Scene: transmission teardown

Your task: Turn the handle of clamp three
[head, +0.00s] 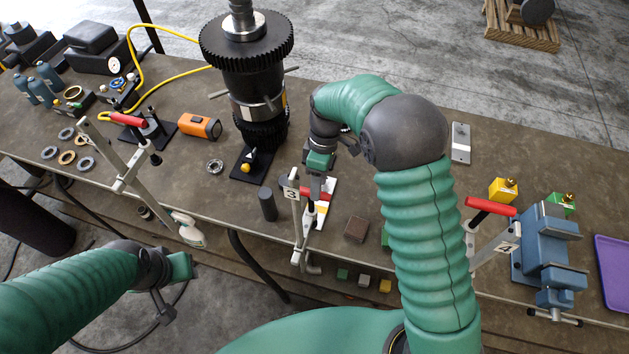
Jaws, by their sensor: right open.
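Clamp three (296,222), a light grey bar clamp with a "3" label, is fixed upright on the table's front edge. Its red handle (309,192) points right from near the top of the bar. My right gripper (317,188) reaches down from above with open fingers right at the red handle. I cannot tell whether the fingers touch it, and my wrist and gripper hide part of it. My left gripper (168,303) is off the table's front edge at lower left, well away from clamp three; its finger gap is unclear.
The black gear shaft assembly (251,85) stands behind clamp three. A dark cylinder (267,204) is just left of the clamp, and a brown block (355,229) is to its right. Another clamp (125,174) is at left, and clamp four (497,243) and a blue vise (546,248) are at right.

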